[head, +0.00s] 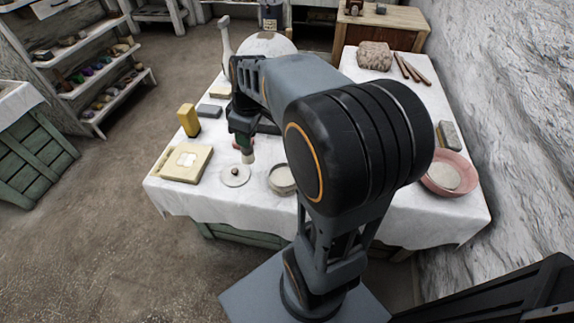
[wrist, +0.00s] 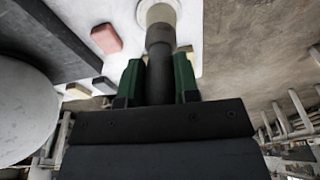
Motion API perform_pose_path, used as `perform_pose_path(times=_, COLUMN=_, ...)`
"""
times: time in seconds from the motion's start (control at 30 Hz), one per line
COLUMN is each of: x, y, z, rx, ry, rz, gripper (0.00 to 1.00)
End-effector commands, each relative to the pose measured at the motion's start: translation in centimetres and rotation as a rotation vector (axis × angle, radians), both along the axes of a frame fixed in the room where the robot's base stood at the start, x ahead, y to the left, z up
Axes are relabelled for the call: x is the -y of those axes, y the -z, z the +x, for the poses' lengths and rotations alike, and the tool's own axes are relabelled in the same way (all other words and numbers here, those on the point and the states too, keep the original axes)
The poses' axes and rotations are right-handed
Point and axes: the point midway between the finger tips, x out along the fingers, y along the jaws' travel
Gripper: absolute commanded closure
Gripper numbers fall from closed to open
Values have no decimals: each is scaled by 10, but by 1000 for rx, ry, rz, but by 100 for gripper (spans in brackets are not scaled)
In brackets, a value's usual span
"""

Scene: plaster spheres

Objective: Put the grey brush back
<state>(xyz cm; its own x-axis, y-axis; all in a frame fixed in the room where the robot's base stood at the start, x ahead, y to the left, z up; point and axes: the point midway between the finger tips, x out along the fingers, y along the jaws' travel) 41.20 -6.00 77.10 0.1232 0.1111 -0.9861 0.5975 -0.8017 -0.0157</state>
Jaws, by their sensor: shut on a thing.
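The grey brush (wrist: 160,62) has a dark grey handle and a pale, wider end. My gripper (wrist: 157,80) is shut on its handle, with one green finger on each side in the wrist view. In the head view my gripper (head: 243,138) points down over the left front of the white-clothed table (head: 215,205). The brush's pale end (head: 248,157) shows just below the fingers, beside a round white disc (head: 235,177) with a small dark spot. I cannot tell whether the brush touches anything. My arm hides the middle of the table.
A cream slab (head: 187,163), yellow block (head: 188,120) and grey block (head: 209,111) lie left of the gripper. A round dish (head: 281,180) stands to its right. A large pale sphere (head: 267,44) is behind. A pink bowl (head: 448,173) sits at the right edge.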

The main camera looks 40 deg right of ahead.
Motion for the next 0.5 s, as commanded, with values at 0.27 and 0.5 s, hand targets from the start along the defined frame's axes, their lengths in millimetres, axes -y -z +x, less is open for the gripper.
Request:
perform_pose_path(times=0.27, x=33, y=-7, z=-21, rx=21, ry=-69, rz=-61, gripper=100)
perform_pose_path(times=0.5, x=88, y=19, z=-3, rx=19, ry=-73, rz=-63, gripper=100)
